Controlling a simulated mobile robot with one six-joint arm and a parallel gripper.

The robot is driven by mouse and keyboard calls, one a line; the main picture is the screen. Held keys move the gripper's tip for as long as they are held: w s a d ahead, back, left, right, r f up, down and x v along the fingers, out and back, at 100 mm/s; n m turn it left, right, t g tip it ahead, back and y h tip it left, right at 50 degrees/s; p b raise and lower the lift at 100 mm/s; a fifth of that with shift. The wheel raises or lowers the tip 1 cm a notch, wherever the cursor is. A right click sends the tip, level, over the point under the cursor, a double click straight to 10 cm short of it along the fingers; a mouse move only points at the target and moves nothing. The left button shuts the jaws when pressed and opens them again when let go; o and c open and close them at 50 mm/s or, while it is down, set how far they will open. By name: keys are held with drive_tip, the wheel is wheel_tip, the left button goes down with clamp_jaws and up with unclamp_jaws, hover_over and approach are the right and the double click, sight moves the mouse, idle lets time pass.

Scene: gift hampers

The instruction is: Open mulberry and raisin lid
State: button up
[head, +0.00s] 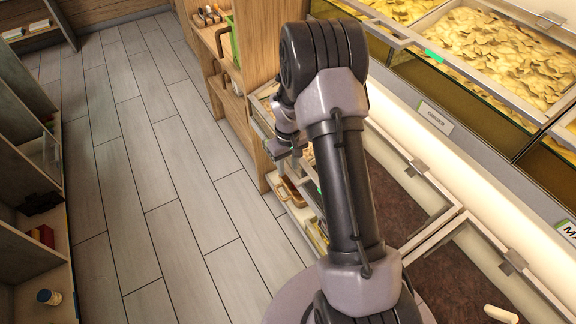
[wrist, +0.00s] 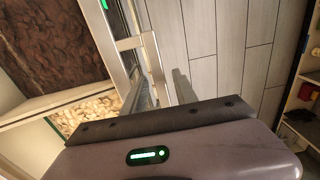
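A bin with dark reddish-brown contents (head: 392,185) lies under a framed clear lid with a metal clip handle (head: 415,167), and the lid looks shut. A second dark-brown bin (head: 455,285) with a similar lid handle (head: 513,261) is nearer, at the lower right. My gripper (head: 284,146) is beyond the bins' left side, partly hidden by my arm.
Upper bins of yellow slices (head: 500,50) stand behind a "GINGER" label (head: 436,117). Pale pieces (wrist: 92,108) fill another bin in the wrist view. A wooden shelf unit (head: 250,80) stands beyond the bins. Shelves (head: 35,220) line the left; the tiled floor (head: 165,170) between is clear.

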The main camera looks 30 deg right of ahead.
clamp_jaws()
idle(1.2)
